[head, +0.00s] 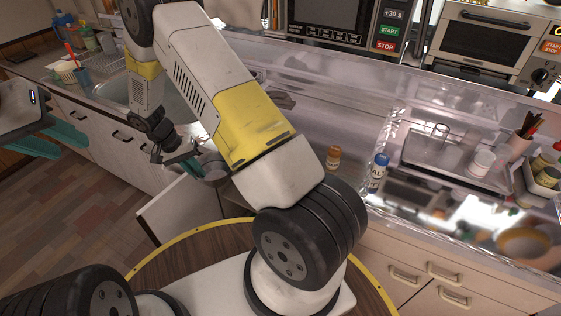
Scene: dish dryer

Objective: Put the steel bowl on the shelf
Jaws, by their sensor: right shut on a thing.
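My right arm reaches from the lower middle to the back left. Its gripper (186,164), with teal fingers, is shut on the rim of a grey steel bowl (215,171). The bowl is small in view and partly hidden behind my arm, close to the counter front. My left gripper (48,142) is at the left edge, empty, its two teal fingers apart, far from the bowl. I cannot tell which surface is the shelf.
A pale open door panel (180,209) stands below the bowl. A sink (125,92) is behind the right gripper. An orange-brown bottle (333,157) and a blue-capped bottle (377,172) stand on the right counter near a tray (420,155). Floor (60,220) is clear at left.

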